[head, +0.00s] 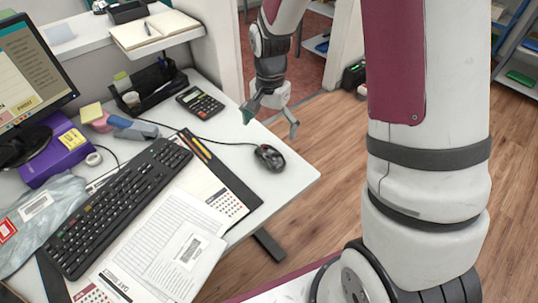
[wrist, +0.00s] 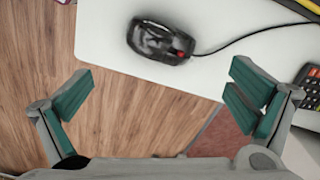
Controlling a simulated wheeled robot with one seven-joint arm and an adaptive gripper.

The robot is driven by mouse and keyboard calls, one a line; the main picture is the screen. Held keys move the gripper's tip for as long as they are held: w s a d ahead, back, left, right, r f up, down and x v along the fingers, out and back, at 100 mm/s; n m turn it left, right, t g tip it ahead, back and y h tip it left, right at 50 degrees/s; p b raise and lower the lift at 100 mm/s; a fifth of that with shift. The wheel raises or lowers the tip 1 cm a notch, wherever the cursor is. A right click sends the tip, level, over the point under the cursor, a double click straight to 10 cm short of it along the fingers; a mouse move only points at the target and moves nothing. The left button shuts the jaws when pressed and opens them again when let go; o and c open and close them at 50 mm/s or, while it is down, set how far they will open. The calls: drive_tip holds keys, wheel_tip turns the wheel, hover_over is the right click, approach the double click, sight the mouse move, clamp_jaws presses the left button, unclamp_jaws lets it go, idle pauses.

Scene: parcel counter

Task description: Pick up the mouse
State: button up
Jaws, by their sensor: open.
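The black computer mouse (head: 269,157) lies on the white desk near its right corner, with its cable running left across the desk. In the wrist view the mouse (wrist: 160,41) lies ahead of the fingers, near the desk edge, its cable leading off to the right. My gripper (head: 271,116) is open and empty, above and beyond the mouse by the desk's far right edge. In the wrist view its teal-padded fingers (wrist: 160,100) are spread wide, with floor and desk edge between them. The mouse is not between the fingers.
The white desk (head: 290,182) also bears a calculator (head: 200,102), a keyboard (head: 118,205), a desk pad with papers (head: 165,250), a purple box (head: 60,150) and a monitor (head: 30,75). A raised shelf with an open notebook (head: 155,29) stands behind. Wooden floor lies right of the desk.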

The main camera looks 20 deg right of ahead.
sight(270, 151)
wheel_tip(270, 151, down, 11)
drive_tip(key=shift+w+f+b, duration=0.1)
drive_tip(key=shift+w+b, duration=0.05)
drive_tip(key=shift+b, duration=0.4)
drive_tip(key=shift+c, duration=0.6)
